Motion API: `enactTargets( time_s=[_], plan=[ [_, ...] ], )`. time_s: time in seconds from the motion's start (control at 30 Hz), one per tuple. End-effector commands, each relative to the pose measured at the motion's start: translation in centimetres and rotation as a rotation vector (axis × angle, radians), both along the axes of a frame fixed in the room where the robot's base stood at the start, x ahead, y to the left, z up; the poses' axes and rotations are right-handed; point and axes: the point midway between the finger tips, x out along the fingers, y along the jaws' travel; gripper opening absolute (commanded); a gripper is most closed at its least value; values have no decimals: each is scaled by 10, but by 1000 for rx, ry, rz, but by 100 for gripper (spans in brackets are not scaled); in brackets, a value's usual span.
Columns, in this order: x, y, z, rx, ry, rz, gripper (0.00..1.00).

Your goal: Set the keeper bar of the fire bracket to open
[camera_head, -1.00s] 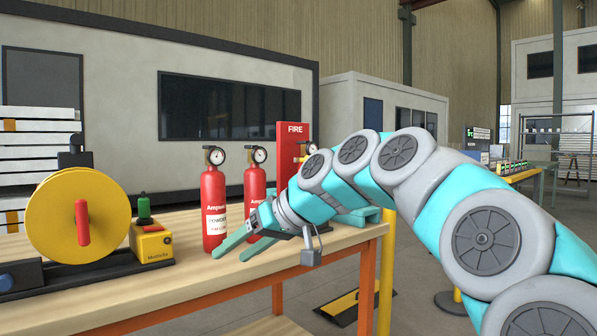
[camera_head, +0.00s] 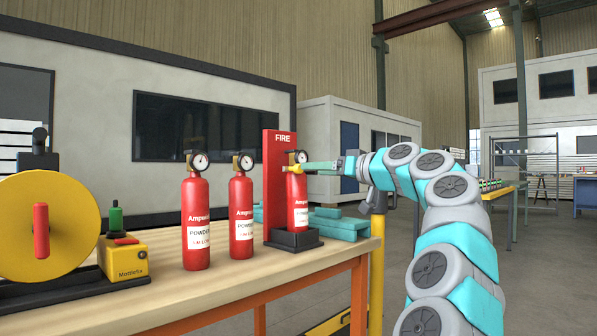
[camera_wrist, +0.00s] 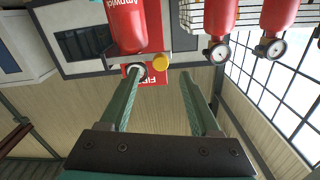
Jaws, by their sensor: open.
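The fire bracket (camera_head: 274,150) is a red upright panel marked FIRE on a dark base, standing on the workbench. A red extinguisher (camera_head: 298,210) with a gauge stands in it. The yellow keeper bar (camera_head: 291,169) shows across the extinguisher's neck. In the wrist view its round yellow end (camera_wrist: 160,61) shows beside the extinguisher (camera_wrist: 125,25). My gripper (camera_head: 308,166) is open and points left at neck height. In the wrist view the yellow end lies in the gap just beyond my fingertips (camera_wrist: 160,78); contact cannot be told. My fingers partly hide the bar.
Two loose red extinguishers (camera_head: 196,220) (camera_head: 241,215) stand left of the bracket. A yellow reel (camera_head: 20,230) and a yellow box (camera_head: 124,258) are farther left on the bench (camera_head: 225,285). Teal blocks (camera_head: 345,228) lie behind the bracket. The bench's front strip is clear.

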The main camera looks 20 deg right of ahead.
Motion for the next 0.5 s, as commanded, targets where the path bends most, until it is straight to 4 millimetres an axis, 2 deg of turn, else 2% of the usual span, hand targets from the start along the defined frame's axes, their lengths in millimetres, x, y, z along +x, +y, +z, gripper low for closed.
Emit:
enactTargets(
  time_s=[0.2, 0.5],
  plan=[
    [27, 10, 0, -3, 5, -1, 63],
    [55, 21, 0, -2, 5, 0, 63]
  ],
)
